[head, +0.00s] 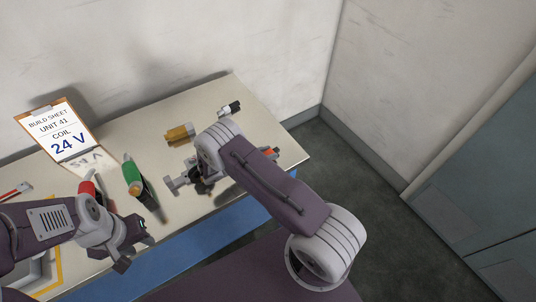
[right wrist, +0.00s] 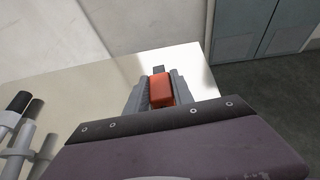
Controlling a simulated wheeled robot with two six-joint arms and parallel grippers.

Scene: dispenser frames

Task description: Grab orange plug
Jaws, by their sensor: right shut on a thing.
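The orange plug (right wrist: 160,91) is a small orange-red block between the fingers of my right gripper (right wrist: 158,88) in the right wrist view. The gripper is shut on it, near the table's right end. In the head view, a small orange part (head: 271,153) shows just past my right forearm, which hides most of that gripper. My left gripper (head: 133,248) is open and empty over the table's front edge, far to the left of the plug.
The table (head: 215,95) also bears a green-bodied item (head: 132,173), a yellow-orange item (head: 178,133), a small black-and-white item (head: 230,109) and a build sheet clipboard (head: 60,130) reading "COIL 24 V". A wall stands behind; open floor (head: 360,170) and a teal cabinet (head: 490,190) lie right.

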